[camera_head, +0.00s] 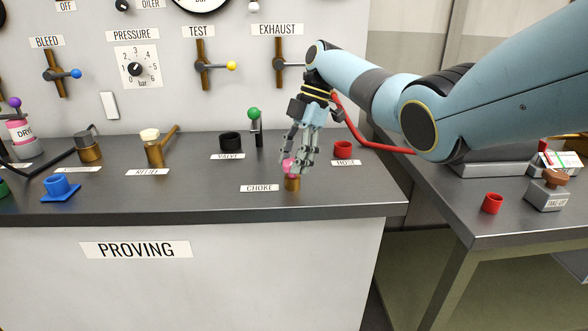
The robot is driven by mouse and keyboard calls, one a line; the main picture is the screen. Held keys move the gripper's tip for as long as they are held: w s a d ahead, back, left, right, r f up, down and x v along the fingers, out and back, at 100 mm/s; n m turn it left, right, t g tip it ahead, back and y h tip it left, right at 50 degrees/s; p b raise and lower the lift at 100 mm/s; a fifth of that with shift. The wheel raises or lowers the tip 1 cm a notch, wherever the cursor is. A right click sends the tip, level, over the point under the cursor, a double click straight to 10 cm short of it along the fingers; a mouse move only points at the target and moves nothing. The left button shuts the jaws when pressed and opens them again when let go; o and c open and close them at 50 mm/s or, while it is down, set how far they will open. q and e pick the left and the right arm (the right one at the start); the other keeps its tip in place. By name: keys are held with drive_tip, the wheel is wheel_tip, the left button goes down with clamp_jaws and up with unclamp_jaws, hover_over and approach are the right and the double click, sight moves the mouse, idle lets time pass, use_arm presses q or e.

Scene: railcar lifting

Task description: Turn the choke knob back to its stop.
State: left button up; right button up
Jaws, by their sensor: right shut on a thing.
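The choke knob (289,165) is pink and sits on a brass base (292,184) near the front edge of the bench, just right of the CHOKE label (260,188). My right gripper (298,163) reaches down from above and is shut on the knob. Its fingers cover part of the knob, so I cannot tell how far it is turned. My left gripper is not in view.
A red cup (343,149) stands right of my gripper, and a green-topped lever (254,122) and black ring (230,141) stand behind left. A blue cup (59,186) is far left. The bench front (220,205) is clear beside the label. A second table (520,228) stands right.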

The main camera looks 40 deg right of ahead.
drive_tip(key=shift+n+g+b, duration=0.4)
drive_tip(key=shift+n+b, duration=0.55)
drive_tip(key=shift+n, duration=0.25)
drive_tip(key=o, duration=1.2)
drive_tip(key=shift+c, duration=0.2)
drive_tip(key=shift+r, duration=0.1)
drive_tip(key=v, duration=0.7)
drive_tip(key=shift+w+r, duration=0.1)
